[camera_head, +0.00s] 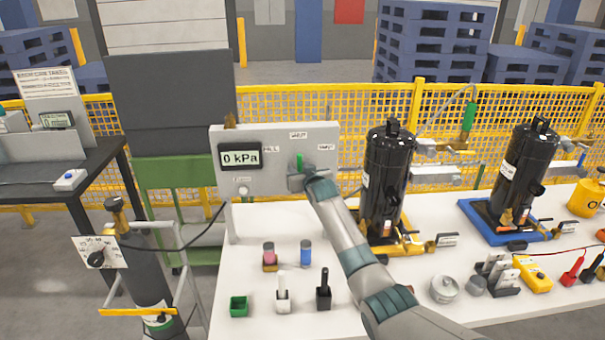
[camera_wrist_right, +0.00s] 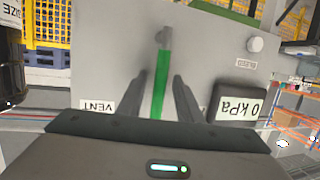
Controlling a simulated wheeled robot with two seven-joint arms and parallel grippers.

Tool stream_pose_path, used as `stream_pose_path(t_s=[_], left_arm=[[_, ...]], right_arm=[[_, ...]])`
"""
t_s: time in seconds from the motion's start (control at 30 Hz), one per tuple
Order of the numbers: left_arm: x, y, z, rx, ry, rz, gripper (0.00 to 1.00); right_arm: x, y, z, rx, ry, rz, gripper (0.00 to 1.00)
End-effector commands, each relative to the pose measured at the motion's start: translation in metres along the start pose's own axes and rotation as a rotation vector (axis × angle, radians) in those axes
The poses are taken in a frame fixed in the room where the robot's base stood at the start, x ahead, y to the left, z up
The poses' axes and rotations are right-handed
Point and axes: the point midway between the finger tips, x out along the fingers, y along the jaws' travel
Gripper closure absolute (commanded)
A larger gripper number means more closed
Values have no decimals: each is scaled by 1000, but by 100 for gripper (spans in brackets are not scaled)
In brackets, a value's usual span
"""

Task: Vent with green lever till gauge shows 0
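The green lever (camera_head: 299,160) is on the front of a grey panel (camera_head: 265,185) and also shows in the right wrist view (camera_wrist_right: 161,85). The gauge (camera_head: 240,158) on that panel reads 0 kPa, and it shows upside down in the right wrist view (camera_wrist_right: 240,107). My right gripper (camera_head: 302,176) is at the panel by the lever. In the right wrist view its two fingers (camera_wrist_right: 162,90) stand on either side of the lever, with a visible gap to it, so it is open. My left gripper is not in view.
A black compressor (camera_head: 384,180) stands right of the panel; another (camera_head: 522,172) sits on a blue base. Small holders and tools, including a green box (camera_head: 239,306) and yellow meter (camera_head: 533,274), lie on the white table (camera_head: 240,267). A gas cylinder (camera_head: 145,275) stands left.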

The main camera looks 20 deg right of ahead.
Motion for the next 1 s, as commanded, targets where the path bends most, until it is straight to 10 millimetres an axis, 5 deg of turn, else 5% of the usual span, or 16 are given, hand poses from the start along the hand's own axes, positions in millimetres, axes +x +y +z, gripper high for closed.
stream_pose_path(t_s=[0.37,1.0], left_arm=[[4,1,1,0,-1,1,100],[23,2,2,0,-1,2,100]], right_arm=[[-16,0,1,0,2,0,68],[-94,0,2,-1,1,0,68]])
